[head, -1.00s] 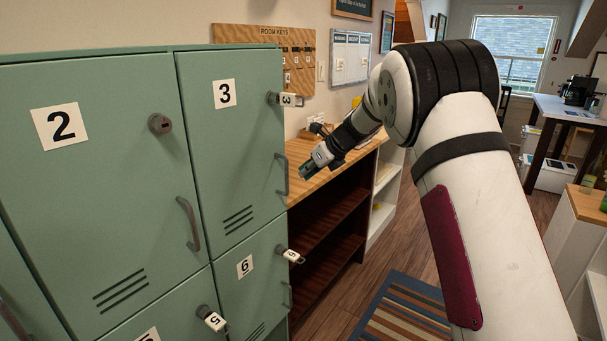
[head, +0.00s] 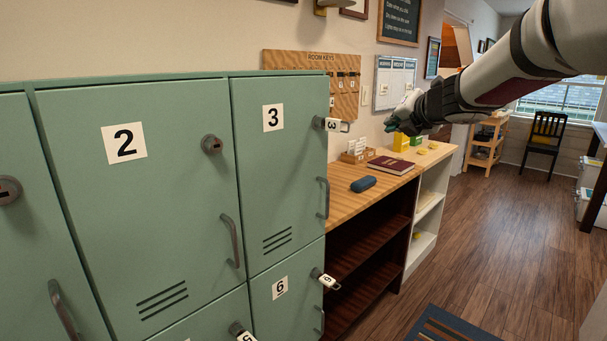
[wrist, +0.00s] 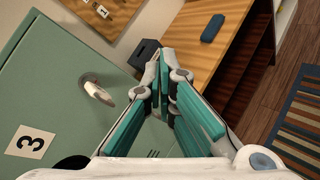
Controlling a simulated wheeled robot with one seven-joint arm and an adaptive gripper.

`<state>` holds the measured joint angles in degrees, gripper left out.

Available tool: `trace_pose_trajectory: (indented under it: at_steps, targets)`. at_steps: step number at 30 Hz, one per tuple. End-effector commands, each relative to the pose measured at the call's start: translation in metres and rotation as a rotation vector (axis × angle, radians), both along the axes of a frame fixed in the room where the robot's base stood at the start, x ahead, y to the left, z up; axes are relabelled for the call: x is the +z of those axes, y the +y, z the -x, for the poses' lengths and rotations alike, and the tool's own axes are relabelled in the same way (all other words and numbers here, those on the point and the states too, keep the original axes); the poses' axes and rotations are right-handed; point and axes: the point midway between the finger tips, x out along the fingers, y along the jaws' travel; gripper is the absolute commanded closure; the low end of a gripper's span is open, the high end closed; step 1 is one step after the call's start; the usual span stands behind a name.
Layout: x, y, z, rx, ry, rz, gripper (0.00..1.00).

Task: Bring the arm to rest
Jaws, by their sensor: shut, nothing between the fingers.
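My gripper (head: 402,120) is raised in front of the wall, above the wooden counter, at the end of my arm coming in from the upper right of the head view. In the wrist view my gripper (wrist: 162,97) has its teal-padded fingers together at the tips, with nothing between them. It is apart from the lockers and the counter. The wrist camera looks down past the fingers at locker 3 (wrist: 85,115) and the counter.
Green lockers (head: 175,190) fill the left, with keys in locks 3 (head: 333,125) and 6 (head: 327,281). The wooden counter (head: 345,205) holds a dark blue case (head: 363,184), a maroon book (head: 391,165) and a card box (head: 356,152).

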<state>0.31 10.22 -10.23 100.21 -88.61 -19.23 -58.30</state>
Motion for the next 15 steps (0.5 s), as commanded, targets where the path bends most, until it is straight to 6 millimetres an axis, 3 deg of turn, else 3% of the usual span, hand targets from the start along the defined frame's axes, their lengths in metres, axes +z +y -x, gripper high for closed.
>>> trace_pose_trajectory:
  at_steps: [1,3,7,11,15]
  targets:
    - [0.017,-0.011,0.021,-0.114,-0.014,-0.125,1.00]
    - [0.029,-0.028,0.048,-0.277,-0.018,-0.310,1.00]
    - [0.029,-0.053,0.112,-0.569,0.001,-0.656,1.00]
    - [0.004,-0.065,0.188,-0.854,0.057,-0.994,1.00]
    - [-0.042,-0.056,0.274,-1.151,0.155,-1.312,1.00]
